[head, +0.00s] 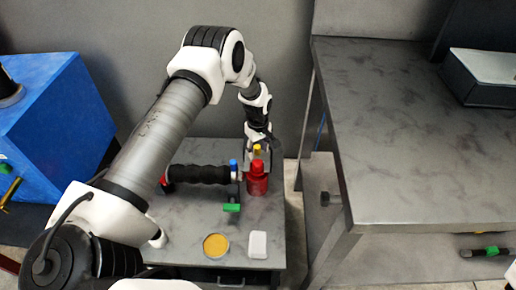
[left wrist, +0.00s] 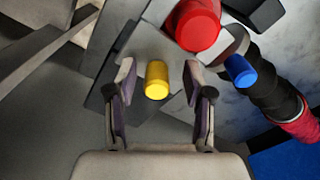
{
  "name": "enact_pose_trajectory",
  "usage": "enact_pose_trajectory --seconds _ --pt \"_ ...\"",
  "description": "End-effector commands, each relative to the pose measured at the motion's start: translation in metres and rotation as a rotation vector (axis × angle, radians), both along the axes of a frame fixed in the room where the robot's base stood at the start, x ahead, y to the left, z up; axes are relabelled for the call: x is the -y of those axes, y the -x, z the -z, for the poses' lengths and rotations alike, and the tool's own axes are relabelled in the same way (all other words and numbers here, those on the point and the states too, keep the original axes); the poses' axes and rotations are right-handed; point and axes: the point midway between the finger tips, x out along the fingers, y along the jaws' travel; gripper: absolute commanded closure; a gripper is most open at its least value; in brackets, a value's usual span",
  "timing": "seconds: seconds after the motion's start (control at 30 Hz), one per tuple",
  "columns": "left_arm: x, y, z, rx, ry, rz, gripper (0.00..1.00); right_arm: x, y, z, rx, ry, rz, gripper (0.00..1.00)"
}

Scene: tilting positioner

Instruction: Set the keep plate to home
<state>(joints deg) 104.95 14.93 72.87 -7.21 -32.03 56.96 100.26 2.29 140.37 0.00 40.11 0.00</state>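My left gripper (head: 257,152) points down at the back right of the low grey table (head: 185,228). In the left wrist view its fingers (left wrist: 158,84) are open, one each side of a yellow knob (left wrist: 157,79), with gaps on both sides. The yellow knob also shows in the head view (head: 257,149), just behind a red bottle-shaped part (head: 257,182). A blue knob (head: 233,163) stands left of it, above a green block (head: 232,207). I cannot tell for sure which part is the keep plate; a grey plate (left wrist: 128,60) lies under the yellow knob.
A black ribbed handle (head: 200,174) lies left of the knobs. A yellow disc (head: 216,246) and a white block (head: 257,245) sit at the table's front. A taller grey table (head: 420,150) stands right, a blue box (head: 55,125) left.

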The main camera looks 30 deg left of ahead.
Motion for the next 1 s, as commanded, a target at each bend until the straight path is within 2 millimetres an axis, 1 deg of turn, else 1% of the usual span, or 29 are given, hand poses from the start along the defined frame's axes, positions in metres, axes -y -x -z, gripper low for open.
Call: enact_pose_trajectory --seconds 0.07,0.17,0.27,0.5,0.63,0.77,1.0 --pt "0.0 -0.001 -0.001 0.001 0.0 0.0 0.48 0.0 0.0 0.0 0.0 0.0 0.0 0.48" --pt "0.0 -0.001 -0.008 0.002 0.0 0.0 0.48 0.0 0.0 0.0 0.0 0.0 0.0 0.48" --pt "0.0 -0.002 -0.027 0.004 0.0 0.0 0.48 0.0 0.0 0.0 0.0 0.0 0.0 0.48" --pt "0.001 -0.001 -0.088 0.004 0.001 0.0 0.48 0.0 0.0 0.0 0.0 0.0 0.0 0.48" --pt "0.001 -0.001 -0.111 0.002 0.0 0.001 0.48 0.0 0.0 0.0 0.0 0.0 0.0 0.48" --pt "0.001 0.0 -0.12 -0.001 0.0 0.0 0.48 0.0 0.0 0.0 0.0 0.0 0.0 0.48" --pt "0.001 0.0 -0.12 -0.001 0.0 0.0 0.48 0.0 0.0 0.0 0.0 0.0 0.0 0.48"
